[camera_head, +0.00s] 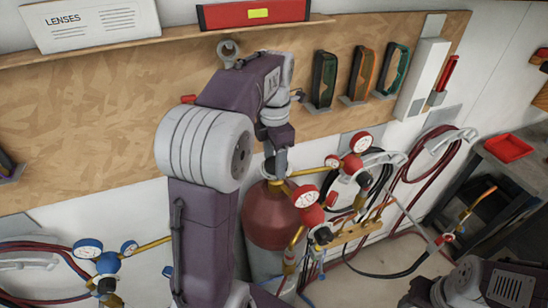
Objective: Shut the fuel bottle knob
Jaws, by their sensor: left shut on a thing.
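The fuel bottle (268,215) has a dark red shoulder and a pale body. It stands upright against the wall, partly behind my left arm. My left gripper (281,165) points down at the valve on top of the bottle and is shut on the knob there. The fingers hide most of the knob, so how far it is turned cannot be seen. A brass and red regulator with gauges (306,197) sits just right of the valve. Part of my right arm shows at the lower right; its gripper is out of view.
A second gauge (361,142), dark and red hoses (420,165) and a brass torch rack (350,234) are close on the right. A blue-gauge regulator (88,248) is at lower left. Goggles (325,78) hang on the wooden board (100,110) behind. A workbench with a red tray (508,148) stands far right.

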